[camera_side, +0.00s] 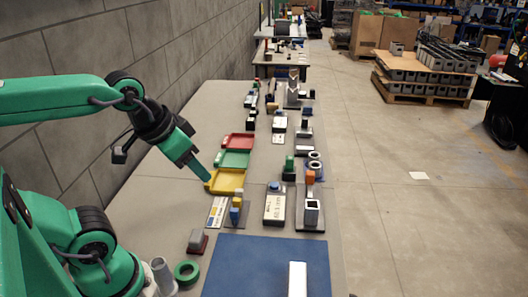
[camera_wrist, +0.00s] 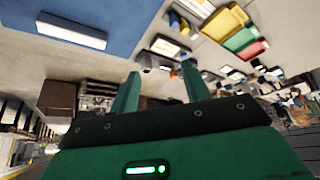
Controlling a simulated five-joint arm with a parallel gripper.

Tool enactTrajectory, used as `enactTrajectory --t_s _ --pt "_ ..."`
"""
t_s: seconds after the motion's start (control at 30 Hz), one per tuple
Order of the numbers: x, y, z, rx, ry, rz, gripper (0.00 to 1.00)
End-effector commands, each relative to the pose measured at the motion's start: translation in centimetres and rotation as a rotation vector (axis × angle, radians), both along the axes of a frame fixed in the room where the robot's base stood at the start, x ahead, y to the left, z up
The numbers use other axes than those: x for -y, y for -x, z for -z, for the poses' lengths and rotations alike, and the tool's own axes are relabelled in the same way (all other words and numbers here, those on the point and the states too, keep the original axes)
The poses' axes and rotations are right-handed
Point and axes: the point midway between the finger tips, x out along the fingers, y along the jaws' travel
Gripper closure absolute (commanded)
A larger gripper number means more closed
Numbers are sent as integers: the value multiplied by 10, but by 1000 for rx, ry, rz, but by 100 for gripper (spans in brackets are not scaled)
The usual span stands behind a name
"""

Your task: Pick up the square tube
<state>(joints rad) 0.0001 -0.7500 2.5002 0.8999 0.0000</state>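A long white bar (camera_side: 297,280), which looks like the square tube, lies on the blue mat (camera_side: 250,262) at the front of the table, cut off by the lower edge of the side view. The wrist view shows the white bar (camera_wrist: 72,30) whole at the upper left, on the blue mat (camera_wrist: 125,12). Whether it is hollow cannot be seen. My gripper (camera_side: 204,175) hangs over the table by the yellow tray, well behind the bar. In the wrist view my gripper (camera_wrist: 160,70) has its two green fingers apart with nothing between them.
Yellow (camera_side: 226,181), green (camera_side: 233,159) and red (camera_side: 238,141) trays stand along the table's middle. A small fixture (camera_side: 312,212) with a square opening, a white box (camera_side: 274,205) and a green ring (camera_side: 187,271) are nearby. A block wall (camera_side: 80,50) borders the left.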

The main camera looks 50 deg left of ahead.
Motion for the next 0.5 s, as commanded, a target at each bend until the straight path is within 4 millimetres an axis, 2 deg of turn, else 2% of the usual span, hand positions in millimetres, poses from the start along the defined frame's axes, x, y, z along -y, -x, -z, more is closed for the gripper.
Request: enactTrajectory --t_s 0.07,0.5 --pt "0 0 0 0 0 0 40" --pt "1 -5 -2 -9 -4 12 40"
